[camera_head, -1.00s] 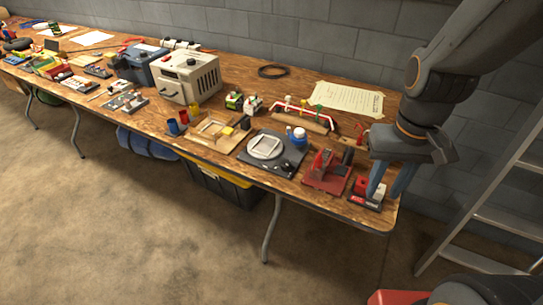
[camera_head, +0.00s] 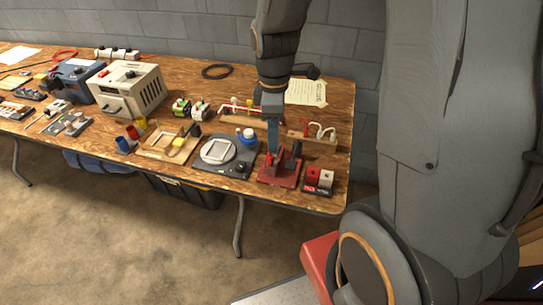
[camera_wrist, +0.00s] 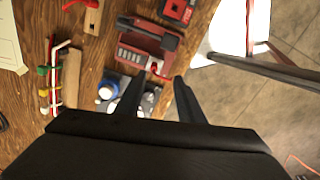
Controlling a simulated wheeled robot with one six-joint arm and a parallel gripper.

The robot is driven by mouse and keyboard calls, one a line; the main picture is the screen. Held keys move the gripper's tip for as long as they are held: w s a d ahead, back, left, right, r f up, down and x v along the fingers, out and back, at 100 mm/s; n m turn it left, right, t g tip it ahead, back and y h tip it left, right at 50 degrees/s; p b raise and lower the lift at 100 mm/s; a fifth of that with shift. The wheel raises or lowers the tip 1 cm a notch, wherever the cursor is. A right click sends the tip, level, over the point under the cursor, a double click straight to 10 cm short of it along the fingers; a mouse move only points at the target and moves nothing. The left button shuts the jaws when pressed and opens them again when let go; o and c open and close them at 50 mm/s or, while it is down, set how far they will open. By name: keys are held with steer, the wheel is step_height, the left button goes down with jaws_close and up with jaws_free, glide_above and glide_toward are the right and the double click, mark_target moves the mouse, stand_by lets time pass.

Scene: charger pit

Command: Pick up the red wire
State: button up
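Several red wire-like things show, and I cannot tell which one the task means. A small curved red piece (camera_wrist: 158,69) lies by the red fixture (camera_wrist: 150,40), just beyond my fingertips in the wrist view. A red wire (camera_wrist: 74,4) stands on a small wooden block (camera_wrist: 93,18) at the top of that view; the block also shows in the head view (camera_head: 322,143). A red cable (camera_head: 64,54) lies at the back left. My gripper (camera_wrist: 157,88) is open and empty, its fingers apart. In the head view my gripper (camera_head: 272,138) is over the red fixture (camera_head: 279,176).
A wooden rack (camera_head: 250,119) carries red and white tubing. A black plate (camera_head: 222,160) with a blue-and-white jar (camera_head: 246,138) stands left of the fixture. A red-and-white switch block (camera_head: 318,180) is near the table's front right edge. A paper (camera_head: 305,92) lies behind.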

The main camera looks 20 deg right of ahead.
mark_target(271, 157)
steer(key=shift+w+n, duration=0.45)
steer(key=shift+n, duration=0.25)
steer(key=shift+f, duration=0.3)
steer(key=shift+w+a+f+p, duration=0.15)
steer(key=shift+f+p, duration=0.35)
steer(key=shift+f, duration=1.35)
steer(key=shift+w+f+p, duration=0.15)
steer(key=shift+f+p, duration=0.35)
steer(key=shift+f, duration=1.3)
jaws_close()
